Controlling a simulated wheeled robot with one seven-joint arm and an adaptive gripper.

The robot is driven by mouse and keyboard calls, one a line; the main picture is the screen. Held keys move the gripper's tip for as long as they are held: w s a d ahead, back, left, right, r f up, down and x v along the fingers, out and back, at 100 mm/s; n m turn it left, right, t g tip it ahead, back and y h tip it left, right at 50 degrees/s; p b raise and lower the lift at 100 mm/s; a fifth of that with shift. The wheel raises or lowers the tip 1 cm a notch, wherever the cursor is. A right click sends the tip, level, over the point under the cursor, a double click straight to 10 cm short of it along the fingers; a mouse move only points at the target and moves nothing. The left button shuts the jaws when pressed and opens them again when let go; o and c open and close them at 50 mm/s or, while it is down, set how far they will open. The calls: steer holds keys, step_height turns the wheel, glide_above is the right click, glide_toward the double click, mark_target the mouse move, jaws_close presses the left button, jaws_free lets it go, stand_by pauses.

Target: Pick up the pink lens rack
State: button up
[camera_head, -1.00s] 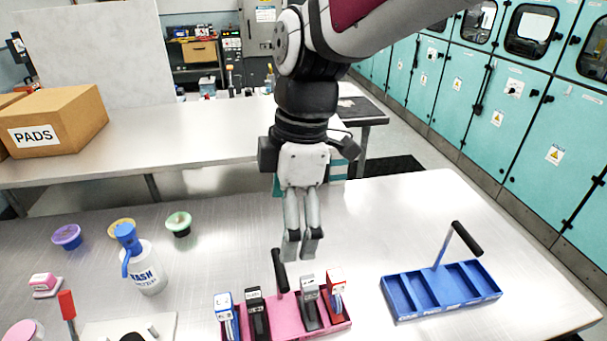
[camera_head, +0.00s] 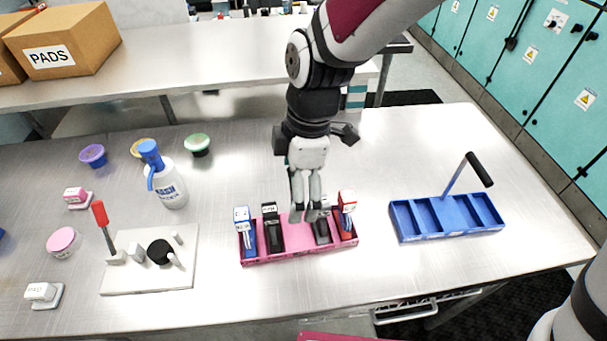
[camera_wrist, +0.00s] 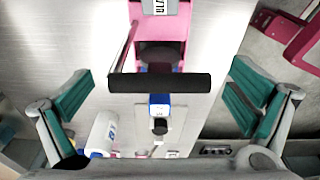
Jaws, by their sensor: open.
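The pink lens rack (camera_head: 300,252) stands on the steel table at the middle of the head view. It holds several small modules: a blue-and-white one (camera_head: 245,232), a black one (camera_head: 272,228), a dark grey one (camera_head: 322,232) and a red-and-white one (camera_head: 347,214). My gripper (camera_head: 305,217) points down over the middle of the rack and hides its handle there. In the wrist view my gripper (camera_wrist: 160,95) is open, teal pads wide apart. The rack's black handle bar (camera_wrist: 160,83) lies across the gap between them; the rack (camera_wrist: 160,28) shows behind it. I cannot tell the depth between pads and bar.
A blue rack (camera_head: 448,235) with a black-gripped handle stands to the right. A white wash bottle (camera_head: 172,190), a pale board (camera_head: 150,280) with a red-handled tool and small tubs are at left. The table is clear between the racks.

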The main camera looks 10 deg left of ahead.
steer(key=shift+c, duration=0.2)
steer(key=c, duration=1.9)
steer(key=shift+r, duration=0.1)
